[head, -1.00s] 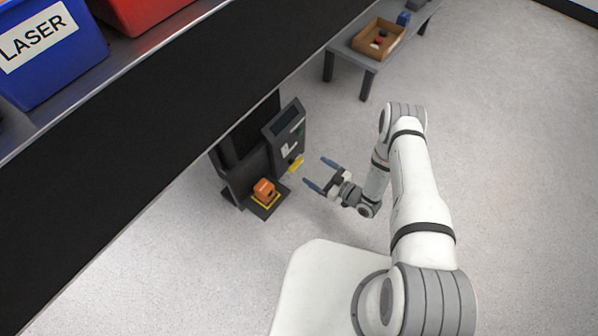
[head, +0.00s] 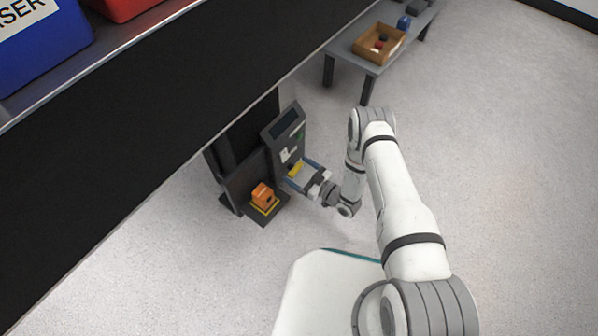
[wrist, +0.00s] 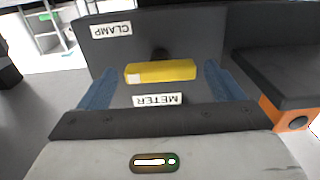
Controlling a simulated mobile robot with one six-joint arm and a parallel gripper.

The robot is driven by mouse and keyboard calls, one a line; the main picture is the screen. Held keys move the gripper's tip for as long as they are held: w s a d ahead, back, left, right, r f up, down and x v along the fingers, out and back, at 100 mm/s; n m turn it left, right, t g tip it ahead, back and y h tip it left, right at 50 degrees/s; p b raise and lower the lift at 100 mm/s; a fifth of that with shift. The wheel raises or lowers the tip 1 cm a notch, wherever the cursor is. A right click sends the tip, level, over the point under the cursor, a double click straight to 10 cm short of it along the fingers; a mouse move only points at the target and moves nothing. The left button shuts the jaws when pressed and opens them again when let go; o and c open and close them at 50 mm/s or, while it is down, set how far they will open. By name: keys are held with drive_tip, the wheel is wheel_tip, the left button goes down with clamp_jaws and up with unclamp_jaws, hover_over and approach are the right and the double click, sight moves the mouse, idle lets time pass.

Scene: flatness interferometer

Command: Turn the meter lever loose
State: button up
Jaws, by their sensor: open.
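The meter lever is a yellow bar (wrist: 160,71) on the dark panel, above the METER label (wrist: 158,100) in the wrist view. It lies roughly level there, with a pale patch at its left end. In the head view the yellow lever (head: 295,170) shows at the panel's lower part. My gripper (head: 301,174) is open, its blue fingers at either side of the lever. In the wrist view my gripper's fingers (wrist: 160,85) flank the bar with small gaps. Whether the fingertips touch the panel, I cannot tell.
A CLAMP label (wrist: 111,30) is on the same panel. An orange block (head: 262,194) sits on a yellow-edged base beside the panel. A black-sided bench (head: 150,110) rises at the left. A low table (head: 345,62) with a wooden tray stands behind. Open floor lies right.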

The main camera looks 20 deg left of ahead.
drive_tip(key=shift+c, duration=0.5)
drive_tip(key=c, duration=0.9)
drive_tip(key=shift+m, duration=0.3)
drive_tip(key=m, duration=0.3)
drive_tip(key=shift+w+d+m+b, duration=0.1)
drive_tip(key=shift+w+m+b, duration=0.05)
drive_tip(key=shift+m+b, duration=0.2)
drive_tip(key=m+b, duration=0.1)
drive_tip(key=m, duration=0.3)
drive_tip(key=shift+f+m, duration=0.1)
drive_tip(key=shift+m, duration=0.15)
drive_tip(key=m, duration=0.4)
drive_tip(key=shift+w+m+b, duration=0.1)
drive_tip(key=shift+m+b, duration=0.2)
drive_tip(key=shift+b, duration=0.1)
drive_tip(key=shift+f+m+b, duration=0.1)
drive_tip(key=shift+m+b, duration=0.2)
drive_tip(key=shift+m, duration=1.7)
drive_tip(key=shift+w, duration=0.1)
